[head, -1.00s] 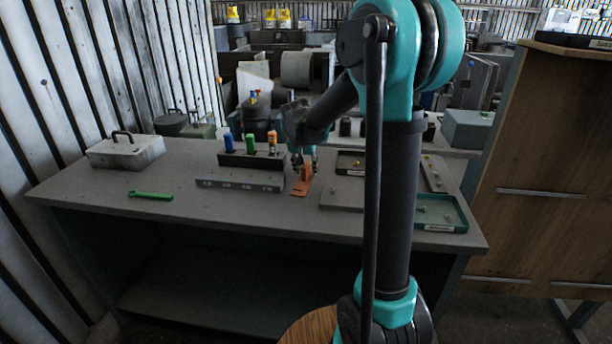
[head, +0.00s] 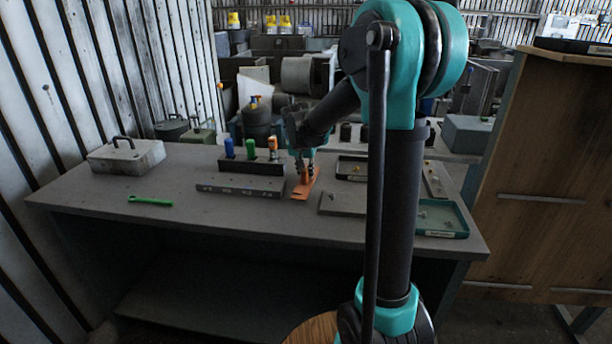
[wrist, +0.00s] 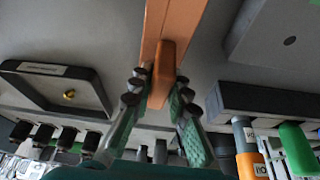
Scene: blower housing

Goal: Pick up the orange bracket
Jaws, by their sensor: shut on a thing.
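The orange bracket (head: 304,186) is on the grey workbench (head: 120,213), to the right of a grey bar with holes. My gripper (head: 306,165) comes down over its upright part. In the wrist view the gripper (wrist: 164,98) has its fingers closed on both sides of the bracket's raised tab (wrist: 163,72). The bracket's flat part (wrist: 172,22) runs away beyond the fingers. I cannot tell whether the bracket touches the bench or is slightly above it.
A holder (head: 252,166) with blue, green and orange handled tools stands behind left. The grey bar (head: 240,187) lies close left. A green tool (head: 150,201) and grey box (head: 126,156) are far left.

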